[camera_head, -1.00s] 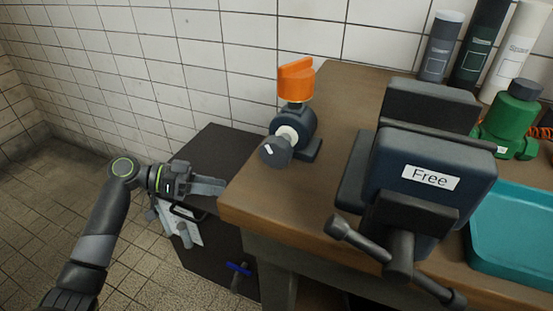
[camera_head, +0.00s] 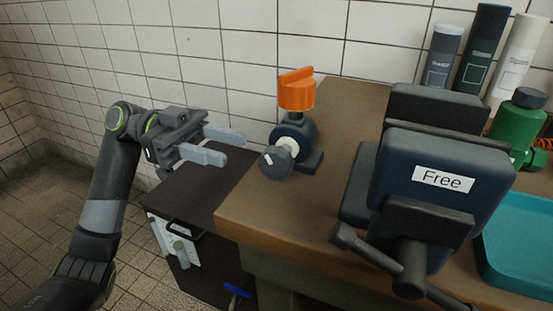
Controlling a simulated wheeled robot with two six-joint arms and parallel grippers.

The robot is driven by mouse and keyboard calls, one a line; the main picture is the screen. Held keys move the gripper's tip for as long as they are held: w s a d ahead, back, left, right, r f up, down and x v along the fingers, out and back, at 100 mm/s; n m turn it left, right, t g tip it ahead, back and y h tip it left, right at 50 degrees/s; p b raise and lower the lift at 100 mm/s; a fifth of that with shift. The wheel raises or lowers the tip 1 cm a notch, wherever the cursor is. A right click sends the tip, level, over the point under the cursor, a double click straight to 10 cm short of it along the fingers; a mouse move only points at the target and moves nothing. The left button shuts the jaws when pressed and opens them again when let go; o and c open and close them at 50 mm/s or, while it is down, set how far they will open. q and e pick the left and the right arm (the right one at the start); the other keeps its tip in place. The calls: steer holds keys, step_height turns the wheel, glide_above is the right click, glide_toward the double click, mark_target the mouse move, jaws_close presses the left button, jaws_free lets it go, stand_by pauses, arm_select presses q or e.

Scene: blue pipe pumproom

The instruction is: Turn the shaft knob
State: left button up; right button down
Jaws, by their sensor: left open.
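A dark blue-grey valve-like body (camera_head: 297,132) stands on the wooden workbench near its left end. An orange knob (camera_head: 296,90) sits upright on top of it. A dark round knob (camera_head: 276,162) with a small white mark sticks out from its front on a pale shaft collar (camera_head: 288,147). My left gripper (camera_head: 234,147) is open and empty, to the left of the dark knob at about its height in the picture. Its light grey fingers point right toward the knob, with a gap between. My right gripper is not in view.
A large dark vise (camera_head: 433,180) labelled "Free" stands on the workbench (camera_head: 262,217) to the right. A teal tray (camera_head: 516,245), a green bottle-like object (camera_head: 517,125) and several cylinders (camera_head: 480,50) are further right. A dark cabinet (camera_head: 205,185) stands left of the bench, lower down.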

mark_target(276, 161)
arm_select(q)
steer(key=x, duration=0.8)
steer(key=shift+d, duration=0.15)
steer(key=shift+s+d, duration=0.2)
steer(key=shift+d, duration=0.35)
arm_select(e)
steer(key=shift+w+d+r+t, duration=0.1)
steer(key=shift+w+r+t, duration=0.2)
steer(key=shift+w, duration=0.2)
arm_select(q)
jaws_close()
steer(key=shift+f+b, duration=0.15)
steer(key=shift+b, duration=0.55)
steer(key=shift+h+b, duration=0.35)
steer(key=shift+h, duration=0.25)
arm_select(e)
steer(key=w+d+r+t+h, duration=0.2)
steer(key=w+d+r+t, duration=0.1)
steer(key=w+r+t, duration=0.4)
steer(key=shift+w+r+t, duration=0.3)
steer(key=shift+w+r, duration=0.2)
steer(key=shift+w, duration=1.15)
